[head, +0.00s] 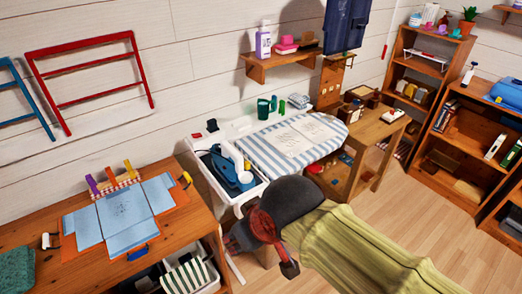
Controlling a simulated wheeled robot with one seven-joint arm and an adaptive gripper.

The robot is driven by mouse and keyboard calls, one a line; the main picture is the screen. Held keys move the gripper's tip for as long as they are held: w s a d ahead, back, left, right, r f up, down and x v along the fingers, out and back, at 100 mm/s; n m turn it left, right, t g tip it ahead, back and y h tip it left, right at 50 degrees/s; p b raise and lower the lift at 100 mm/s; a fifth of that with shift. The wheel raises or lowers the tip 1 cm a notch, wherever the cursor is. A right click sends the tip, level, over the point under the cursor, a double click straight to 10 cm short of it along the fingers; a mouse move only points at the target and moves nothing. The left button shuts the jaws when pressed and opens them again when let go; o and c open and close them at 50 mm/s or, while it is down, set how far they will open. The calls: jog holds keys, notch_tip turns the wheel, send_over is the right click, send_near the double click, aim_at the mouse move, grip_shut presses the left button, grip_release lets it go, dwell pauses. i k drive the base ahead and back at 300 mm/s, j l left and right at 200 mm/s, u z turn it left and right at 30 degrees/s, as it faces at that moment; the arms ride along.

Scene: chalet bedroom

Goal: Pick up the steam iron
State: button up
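The steam iron (233,174) is blue with dark parts. It rests in a white tray (243,198) at the left end of the ironing board (318,146), which has a blue-and-white striped cover. My gripper (233,243) is dark and lies in front of and below the tray, apart from the iron. My arm comes in from the lower right in a yellow-green sleeve. The wrist hides part of the gripper, and the fingertips are too small and dark to show whether they are open.
A wooden table (190,222) with blue folded cloth (125,211) stands to the left. A green mug (263,108) stands behind the board. A wall shelf (280,62) hangs above. Wooden shelving (439,88) stands right. Open floor (408,188) shows at right.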

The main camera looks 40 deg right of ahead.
aim_at(233, 175)
jog(key=i+l, duration=0.65)
jog(key=l, duration=0.3)
